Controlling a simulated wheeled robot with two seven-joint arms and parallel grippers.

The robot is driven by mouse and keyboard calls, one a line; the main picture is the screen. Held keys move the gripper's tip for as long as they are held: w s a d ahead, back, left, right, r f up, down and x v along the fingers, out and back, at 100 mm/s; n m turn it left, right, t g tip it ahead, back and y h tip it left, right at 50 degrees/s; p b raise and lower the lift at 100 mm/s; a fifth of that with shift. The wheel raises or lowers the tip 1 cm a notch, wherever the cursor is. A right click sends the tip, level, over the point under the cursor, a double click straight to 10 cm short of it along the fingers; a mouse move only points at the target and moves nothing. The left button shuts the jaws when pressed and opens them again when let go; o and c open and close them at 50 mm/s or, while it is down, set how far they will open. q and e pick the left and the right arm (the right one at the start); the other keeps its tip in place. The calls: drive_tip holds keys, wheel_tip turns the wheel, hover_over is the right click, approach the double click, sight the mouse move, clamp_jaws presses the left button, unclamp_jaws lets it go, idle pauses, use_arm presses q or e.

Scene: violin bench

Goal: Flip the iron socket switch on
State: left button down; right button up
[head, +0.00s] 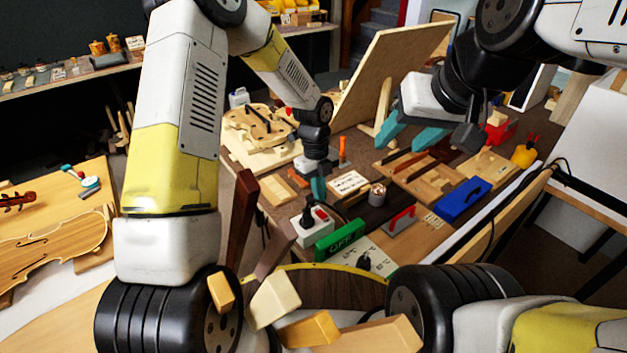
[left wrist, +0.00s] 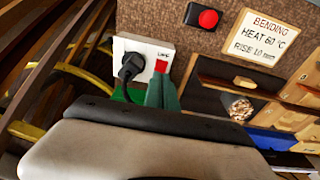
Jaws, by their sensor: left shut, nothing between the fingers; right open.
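A white socket plate (head: 312,226) with a black plug in it and a red switch (head: 320,213) stands on the bench behind a green OFF sign (head: 340,240). In the left wrist view, the plate (left wrist: 127,48) bears the plug (left wrist: 131,66) and the red switch (left wrist: 161,66); its small label is hard to read. My left gripper (head: 318,188) is shut and empty, pointing down just above the plate. In the left wrist view, its fingertips (left wrist: 163,84) are right by the switch; I cannot tell whether they touch. My right gripper (head: 410,134) is open and empty above the bench.
A white panel with a black dial (head: 378,262) is beside the sign. The bending card (head: 348,183), a metal cup (head: 377,194) and a blue block (head: 464,199) lie to the right. A red button (left wrist: 208,18) is beyond the plate. Loose wood blocks (head: 274,300) are in front.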

sight(317, 211)
use_arm(q)
wheel_tip(317, 211, up, 10)
drive_tip(key=shift+w+a, duration=0.35)
drive_tip(key=shift+w, duration=0.1)
